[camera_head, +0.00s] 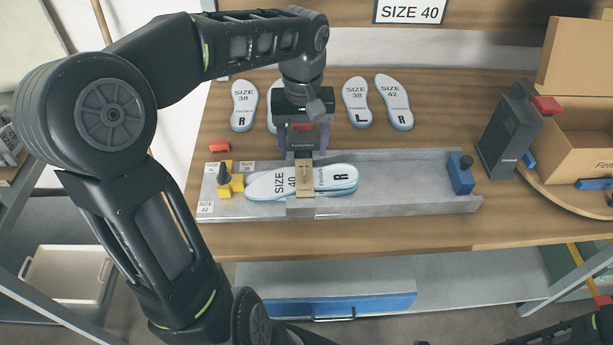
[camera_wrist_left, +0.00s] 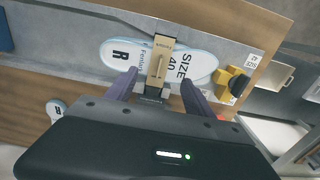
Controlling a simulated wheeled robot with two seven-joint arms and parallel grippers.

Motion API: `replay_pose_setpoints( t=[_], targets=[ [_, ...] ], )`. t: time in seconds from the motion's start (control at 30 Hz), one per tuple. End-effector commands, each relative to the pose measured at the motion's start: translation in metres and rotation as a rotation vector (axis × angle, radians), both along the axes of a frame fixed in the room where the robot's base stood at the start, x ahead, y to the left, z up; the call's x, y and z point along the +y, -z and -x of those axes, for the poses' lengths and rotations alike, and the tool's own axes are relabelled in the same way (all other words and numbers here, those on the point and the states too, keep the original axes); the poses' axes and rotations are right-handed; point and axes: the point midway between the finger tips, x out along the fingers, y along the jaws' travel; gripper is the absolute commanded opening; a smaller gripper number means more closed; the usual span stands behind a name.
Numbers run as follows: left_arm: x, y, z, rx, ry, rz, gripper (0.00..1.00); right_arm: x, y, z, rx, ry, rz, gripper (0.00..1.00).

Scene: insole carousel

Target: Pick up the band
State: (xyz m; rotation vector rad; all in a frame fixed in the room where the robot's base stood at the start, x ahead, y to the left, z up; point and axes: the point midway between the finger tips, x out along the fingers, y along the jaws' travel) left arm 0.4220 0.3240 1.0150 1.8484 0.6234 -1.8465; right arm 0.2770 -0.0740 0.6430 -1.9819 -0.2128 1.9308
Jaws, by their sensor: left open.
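The tan band (camera_head: 304,187) lies across the middle of the white size 40 insoles (camera_head: 340,178) in the grey metal tray (camera_head: 420,170). In the left wrist view the band (camera_wrist_left: 160,62) stands upright in the picture between the finger lines, with small print on it. My left gripper (camera_head: 303,146) is open and empty, just behind the band's far end in the head view. Its two purple fingers (camera_wrist_left: 158,82) are spread to either side of the band's near end in the wrist view. Whether they touch anything is unclear. My right gripper is not in view.
A yellow stop (camera_head: 230,181) sits at the tray's left and a blue block (camera_head: 460,175) at its right. Loose insoles (camera_head: 357,102) lie behind. A dark grey device (camera_head: 508,135) and a cardboard box (camera_head: 580,150) stand at right. The front wood strip is clear.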

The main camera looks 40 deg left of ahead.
Motion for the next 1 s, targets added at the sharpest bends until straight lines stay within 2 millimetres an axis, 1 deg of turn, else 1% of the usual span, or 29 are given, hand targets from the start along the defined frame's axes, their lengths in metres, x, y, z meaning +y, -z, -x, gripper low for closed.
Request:
replay_pose_setpoints(
  t=[0.23,0.53,0.63,0.77,0.9,1.0],
  targets=[
    [0.000,0.023,0.000,0.002,0.001,0.002,0.62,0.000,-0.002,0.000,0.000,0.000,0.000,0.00],
    [0.000,0.025,0.000,0.001,0.001,0.001,0.62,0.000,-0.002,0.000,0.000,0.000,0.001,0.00],
    [-0.001,0.030,0.000,0.003,0.001,0.001,0.62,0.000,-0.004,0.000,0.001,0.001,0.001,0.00],
    [-0.001,0.045,0.001,0.005,0.000,0.003,0.62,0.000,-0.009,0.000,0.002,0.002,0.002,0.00],
    [-0.001,0.067,0.000,0.005,0.000,0.002,0.62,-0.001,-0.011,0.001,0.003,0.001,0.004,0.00],
    [-0.001,0.075,0.000,0.002,-0.002,0.000,0.62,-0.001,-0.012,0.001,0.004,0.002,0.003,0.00]
  ],
)
